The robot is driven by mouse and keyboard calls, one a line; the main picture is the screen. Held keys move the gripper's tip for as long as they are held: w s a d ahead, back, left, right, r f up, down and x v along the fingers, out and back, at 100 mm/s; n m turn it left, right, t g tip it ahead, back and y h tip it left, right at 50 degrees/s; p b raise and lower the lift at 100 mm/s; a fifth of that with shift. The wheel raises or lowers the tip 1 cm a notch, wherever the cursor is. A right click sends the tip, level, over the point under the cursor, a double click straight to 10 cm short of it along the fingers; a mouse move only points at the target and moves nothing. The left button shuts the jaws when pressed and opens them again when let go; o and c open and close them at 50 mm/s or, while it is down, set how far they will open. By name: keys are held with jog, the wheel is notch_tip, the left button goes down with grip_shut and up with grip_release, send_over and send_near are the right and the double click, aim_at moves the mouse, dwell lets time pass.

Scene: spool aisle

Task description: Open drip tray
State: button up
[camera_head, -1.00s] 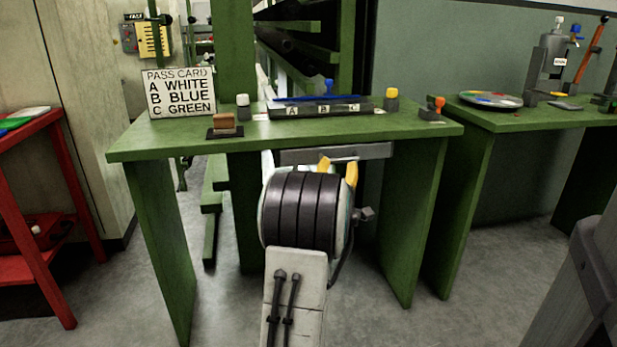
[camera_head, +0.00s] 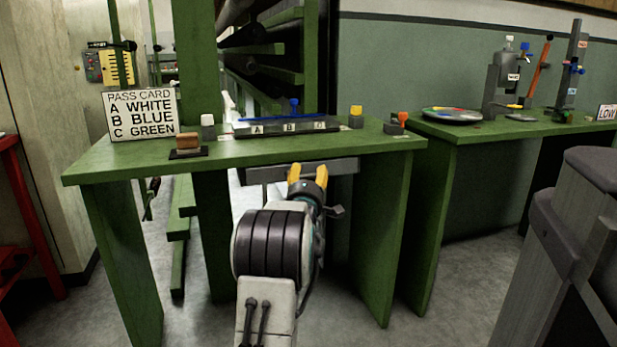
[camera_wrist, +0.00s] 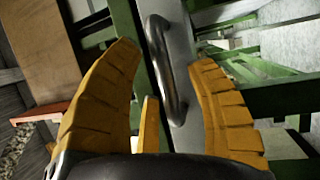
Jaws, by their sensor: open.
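The drip tray (camera_head: 262,174) shows as a grey front slung under the green bench top, and it looks closed against the bench. In the wrist view a grey bar handle (camera_wrist: 163,60) stands out from the pale metal front (camera_wrist: 182,50). My gripper (camera_head: 308,172) has its yellow fingers raised at the right part of the tray front. In the wrist view my gripper (camera_wrist: 164,58) is open, with one finger on each side of the handle. Neither finger visibly touches it. My arm hides part of the space under the bench.
On the green bench (camera_head: 240,152) stand a pass card sign (camera_head: 141,114), a stamp (camera_head: 188,143) and a rack marked A, B, C (camera_head: 288,130). The bench legs flank my arm. A second green bench (camera_head: 470,130) is at right, a red stand (camera_head: 30,220) at left.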

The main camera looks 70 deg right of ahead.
jog(key=shift+d, duration=0.3)
jog(key=shift+o, duration=0.2)
grip_shut()
dwell(0.3)
